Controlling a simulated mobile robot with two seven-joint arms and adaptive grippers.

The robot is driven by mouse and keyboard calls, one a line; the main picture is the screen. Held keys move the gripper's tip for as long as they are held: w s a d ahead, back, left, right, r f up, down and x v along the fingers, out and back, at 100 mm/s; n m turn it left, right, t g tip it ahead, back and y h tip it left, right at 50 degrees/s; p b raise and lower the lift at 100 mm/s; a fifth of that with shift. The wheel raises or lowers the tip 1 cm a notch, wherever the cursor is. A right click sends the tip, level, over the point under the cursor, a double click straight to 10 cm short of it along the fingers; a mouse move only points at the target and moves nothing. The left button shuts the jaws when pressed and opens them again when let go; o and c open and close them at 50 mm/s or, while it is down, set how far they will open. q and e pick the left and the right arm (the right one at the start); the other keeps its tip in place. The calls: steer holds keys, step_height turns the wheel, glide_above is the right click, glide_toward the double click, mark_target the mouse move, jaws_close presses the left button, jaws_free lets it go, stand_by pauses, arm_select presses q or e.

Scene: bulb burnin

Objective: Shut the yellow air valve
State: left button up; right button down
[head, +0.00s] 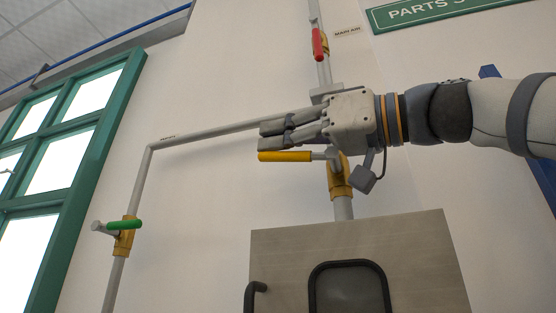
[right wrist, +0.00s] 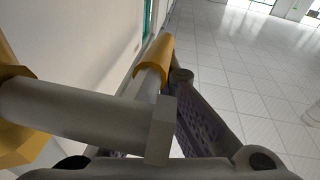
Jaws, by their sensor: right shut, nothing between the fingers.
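The yellow air valve has a yellow-sleeved lever (head: 284,156) and a brass body (head: 340,182) on the vertical grey pipe above a metal cabinet. The lever points left, crosswise to that pipe, about level. My right gripper (head: 262,134) comes in from the right, its fingers pointing left, shut and empty. It lies just above the lever along its length, and its palm hides part of the pipe. In the right wrist view the yellow sleeve (right wrist: 153,62) lies beside my right fingertips (right wrist: 181,76); I cannot tell whether they touch. My left gripper is not in view.
A red-handled valve (head: 319,44) is higher on the same pipe, beside a "MAIN AIR" label (head: 347,32). A green-handled valve (head: 124,225) sits on the left branch pipe. A metal cabinet (head: 420,250) stands below.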

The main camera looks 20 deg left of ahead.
steer(key=shift+f, duration=0.15)
stand_by(1.7)
stand_by(0.7)
steer(key=v, duration=1.2)
steer(key=shift+r, duration=0.25)
